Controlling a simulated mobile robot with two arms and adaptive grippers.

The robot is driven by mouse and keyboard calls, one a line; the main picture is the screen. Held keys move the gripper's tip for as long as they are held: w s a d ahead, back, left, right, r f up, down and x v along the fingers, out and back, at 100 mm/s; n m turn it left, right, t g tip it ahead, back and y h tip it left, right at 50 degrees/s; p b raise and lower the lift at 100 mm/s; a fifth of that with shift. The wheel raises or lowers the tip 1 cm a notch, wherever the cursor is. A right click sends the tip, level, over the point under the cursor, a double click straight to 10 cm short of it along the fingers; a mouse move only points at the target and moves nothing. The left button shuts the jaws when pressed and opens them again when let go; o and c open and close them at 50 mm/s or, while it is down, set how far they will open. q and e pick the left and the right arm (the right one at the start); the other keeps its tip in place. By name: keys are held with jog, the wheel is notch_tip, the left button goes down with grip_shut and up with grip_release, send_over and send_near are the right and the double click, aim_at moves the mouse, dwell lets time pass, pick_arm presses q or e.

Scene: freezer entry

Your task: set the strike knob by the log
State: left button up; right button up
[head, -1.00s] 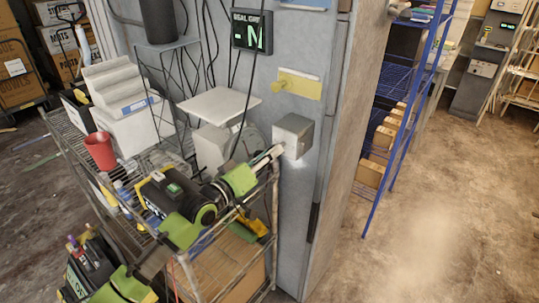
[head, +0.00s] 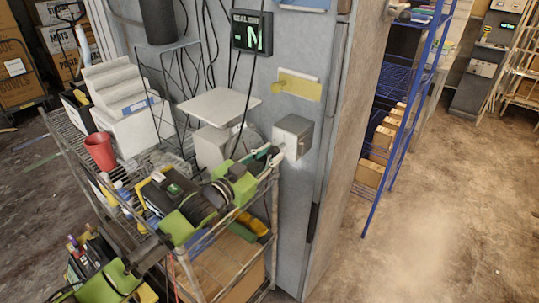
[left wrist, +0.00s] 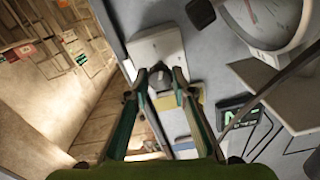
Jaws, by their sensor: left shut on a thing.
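My left gripper (head: 270,155) reaches in from the left to the near face of a grey metal box (head: 293,137) on the wall panel. It is shut on the strike knob (left wrist: 160,80), a small dark part between its fingers in the left wrist view. The fingers hide most of the knob in the head view. The box shows pale beyond the fingertips in the left wrist view (left wrist: 155,45). Above the box is a black display (head: 252,31) with a green "N". A yellow sheet (head: 298,87), perhaps the log, hangs on the panel. My right gripper is out of view.
A wire cart (head: 60,143) with a red cup (head: 100,151) and white boxes stands left of the panel, under my arm. A white shelf plate (head: 218,105) and dark cables are close to the gripper. Blue shelving (head: 400,110) stands right, with open floor in front.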

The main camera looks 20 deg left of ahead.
pick_arm(q)
jog(key=m, duration=0.3)
jog(key=shift+m, duration=0.4)
jog(key=m, duration=0.3)
jog(key=shift+f+m, duration=0.1)
jog(key=shift+m, duration=0.2)
jog(key=m, duration=0.6)
jog(key=shift+m, duration=0.3)
jog(key=o, duration=1.1)
jog(key=shift+s, duration=0.1)
jog(key=v, duration=1.1)
jog(key=shift+s+a, duration=0.15)
jog(key=shift+s, duration=0.25)
